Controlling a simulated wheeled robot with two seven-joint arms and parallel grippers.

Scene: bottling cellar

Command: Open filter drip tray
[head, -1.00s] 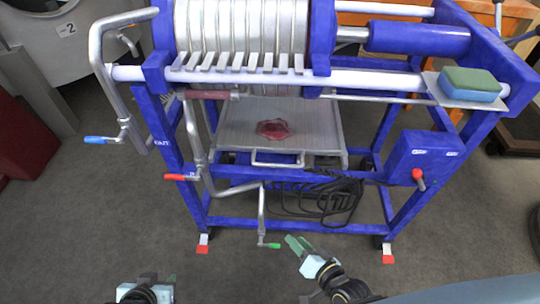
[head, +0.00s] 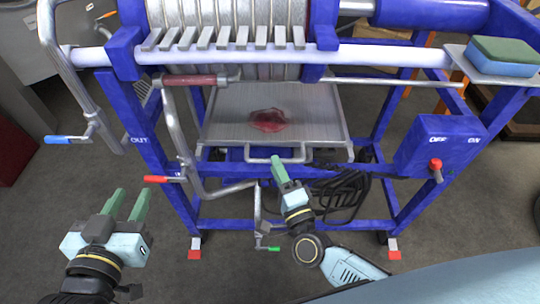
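The filter drip tray (head: 225,125) is a flat metal tray under the plate pack of the blue filter frame, with a red puddle (head: 268,120) on it. Its bar handle (head: 262,160) runs along the front edge. My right gripper (head: 280,172) is just below and in front of the handle, its green fingers pointing up at the handle's right part. I cannot tell whether it touches the handle or how far its fingers are apart. My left gripper (head: 127,203) is open and empty at the lower left, apart from the frame.
A red-handled valve (head: 168,179), a blue-handled valve (head: 70,138) and a green-handled valve (head: 265,248) sit on pipes at the left and below. Black cable (head: 345,195) hangs right of my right gripper. A switch box (head: 437,150) and a sponge (head: 503,57) are at the right.

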